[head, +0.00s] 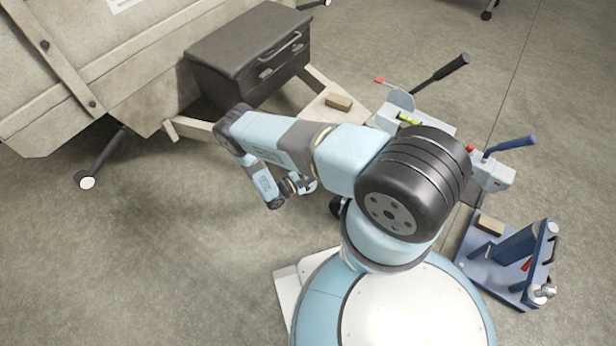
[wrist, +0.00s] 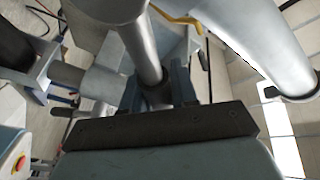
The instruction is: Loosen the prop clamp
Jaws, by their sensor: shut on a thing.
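In the wrist view, my gripper (wrist: 157,90) has its two dark fingers either side of a grey metal bar (wrist: 143,50) and is shut on it. The bar rises from between the fingers toward the top of the picture. It looks like the handle of the prop clamp, but the clamp body cannot be told apart clearly. A thick silver tube (wrist: 262,45) slants down at the right, apart from the fingers. In the head view, my gripper (head: 300,186) is low beside the trailer frame; my own arm hides most of the prop and clamp.
The trailer's black box (head: 240,60) stands on its frame, with a wooden block (head: 339,102) nearby. A hand lever (head: 440,74) rises behind my arm. A blue stand (head: 510,262) is at the right. The floor at left is clear.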

